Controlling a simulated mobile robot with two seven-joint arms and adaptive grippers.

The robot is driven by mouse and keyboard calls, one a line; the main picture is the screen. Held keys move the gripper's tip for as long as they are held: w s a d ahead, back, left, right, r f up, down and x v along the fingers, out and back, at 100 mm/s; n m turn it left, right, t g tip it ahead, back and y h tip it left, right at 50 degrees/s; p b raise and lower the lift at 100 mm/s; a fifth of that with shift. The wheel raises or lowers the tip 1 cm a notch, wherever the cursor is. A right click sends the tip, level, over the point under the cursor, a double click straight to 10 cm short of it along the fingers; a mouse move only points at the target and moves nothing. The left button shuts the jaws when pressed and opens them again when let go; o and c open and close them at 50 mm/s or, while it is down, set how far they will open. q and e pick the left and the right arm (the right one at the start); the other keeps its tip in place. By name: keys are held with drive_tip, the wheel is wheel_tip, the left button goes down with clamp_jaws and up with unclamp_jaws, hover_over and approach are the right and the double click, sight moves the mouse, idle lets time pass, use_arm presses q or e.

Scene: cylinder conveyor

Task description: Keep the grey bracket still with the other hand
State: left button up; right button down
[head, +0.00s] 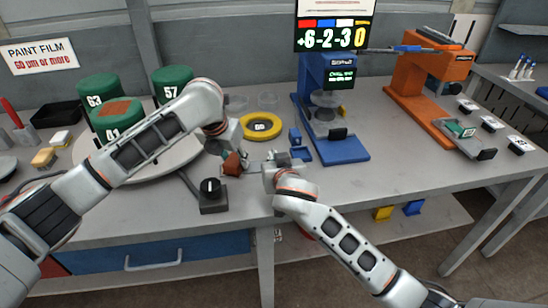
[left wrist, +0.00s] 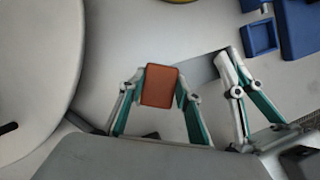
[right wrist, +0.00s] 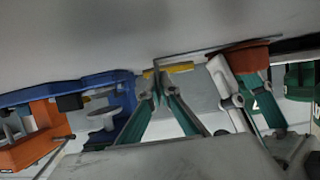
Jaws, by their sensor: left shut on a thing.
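The grey bracket (head: 254,166) is a small flat plate between my two grippers, above the front of the bench. In the left wrist view the bracket (left wrist: 203,70) reaches from behind the block to my right fingers. My right gripper (head: 277,160) is at its right end; in the right wrist view its fingertips (right wrist: 157,84) close on the bracket's thin upright edge. My left gripper (head: 233,162) is shut on a red-brown block (left wrist: 160,86), held at the bracket's left end. I cannot tell whether block and bracket touch.
A round turntable (head: 180,157) with green drums (head: 99,88) stands at the left. A black knob box (head: 212,196) is near the front edge. A blue stand (head: 345,148) and an orange stand (head: 425,112) are at the right. A yellow ring (head: 261,117) lies behind my grippers.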

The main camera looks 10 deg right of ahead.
sight(220, 170)
use_arm(q)
drive_tip(key=shift+s+f, duration=0.1)
drive_tip(key=shift+f, duration=0.05)
use_arm(e)
drive_tip(key=shift+s+f, duration=0.1)
drive_tip(key=shift+f, duration=0.25)
use_arm(q)
drive_tip(key=shift+a, duration=2.4)
drive_tip(key=shift+d, duration=0.15)
drive_tip(key=shift+d, duration=2.4)
use_arm(e)
drive_tip(key=shift+r, duration=0.1)
use_arm(q)
drive_tip(key=shift+a, duration=0.15)
drive_tip(key=shift+a, duration=2.35)
drive_tip(key=shift+r, duration=0.65)
drive_tip(key=shift+d, duration=0.1)
